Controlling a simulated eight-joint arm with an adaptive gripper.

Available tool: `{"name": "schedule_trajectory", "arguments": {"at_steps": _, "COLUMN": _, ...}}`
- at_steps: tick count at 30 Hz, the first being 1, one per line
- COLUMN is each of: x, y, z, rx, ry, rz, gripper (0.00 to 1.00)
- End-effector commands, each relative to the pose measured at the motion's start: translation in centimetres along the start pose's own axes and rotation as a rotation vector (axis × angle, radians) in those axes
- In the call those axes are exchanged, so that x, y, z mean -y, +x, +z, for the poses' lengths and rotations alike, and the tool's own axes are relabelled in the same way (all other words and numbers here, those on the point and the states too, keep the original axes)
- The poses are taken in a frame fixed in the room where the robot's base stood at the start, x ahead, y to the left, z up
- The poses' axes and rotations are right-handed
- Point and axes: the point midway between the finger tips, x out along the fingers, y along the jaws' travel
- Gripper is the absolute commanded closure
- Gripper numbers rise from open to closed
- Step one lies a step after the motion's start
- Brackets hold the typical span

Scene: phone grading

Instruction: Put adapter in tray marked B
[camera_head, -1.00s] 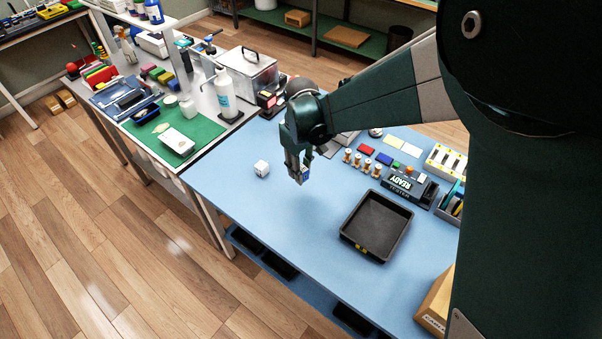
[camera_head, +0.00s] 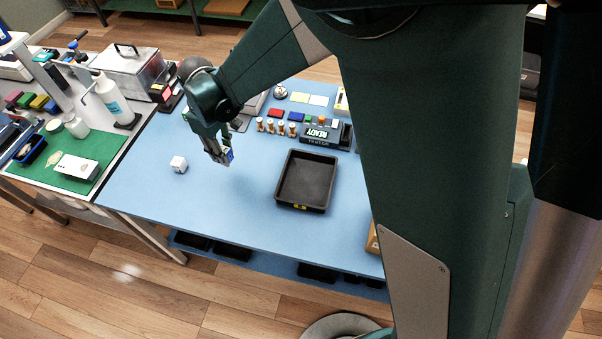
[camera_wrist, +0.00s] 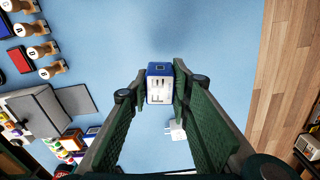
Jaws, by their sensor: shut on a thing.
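A small blue-and-white adapter (camera_wrist: 160,84) is between the fingertips of my gripper (camera_head: 224,157). In the wrist view its face shows socket slots, and my gripper (camera_wrist: 160,88) is shut on it from both sides. In the head view it is small and partly hidden by the fingers, held above the blue table. A black rectangular tray (camera_head: 280,190) stands on the table to the right of my gripper and looks empty. A yellow label is on its front edge, but its letter is too small to read.
A white cube-shaped thing (camera_head: 178,164) stands on the table left of my gripper; it also shows in the wrist view (camera_wrist: 177,131). Table between gripper and tray is clear.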

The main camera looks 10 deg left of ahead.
Motion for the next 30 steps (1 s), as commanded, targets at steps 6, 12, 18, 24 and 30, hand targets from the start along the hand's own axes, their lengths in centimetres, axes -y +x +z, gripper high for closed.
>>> {"name": "schedule_trajectory", "arguments": {"at_steps": 6, "x": -2.3, "y": -0.2, "z": 4.0, "rx": 0.0, "ry": -0.028, "rz": 0.0, "gripper": 0.89}}
{"name": "schedule_trajectory", "arguments": {"at_steps": 12, "x": -4.7, "y": -0.5, "z": 9.3, "rx": 0.0, "ry": -0.069, "rz": 0.0, "gripper": 0.89}}
{"name": "schedule_trajectory", "arguments": {"at_steps": 18, "x": -6.6, "y": -0.6, "z": 14.8, "rx": 0.0, "ry": -0.113, "rz": 0.0, "gripper": 0.89}}
{"name": "schedule_trajectory", "arguments": {"at_steps": 24, "x": -7.9, "y": -0.6, "z": 20.1, "rx": 0.0, "ry": -0.156, "rz": 0.001, "gripper": 0.89}}
{"name": "schedule_trajectory", "arguments": {"at_steps": 30, "x": -8.4, "y": -0.6, "z": 23.6, "rx": 0.0, "ry": -0.187, "rz": 0.001, "gripper": 0.89}}
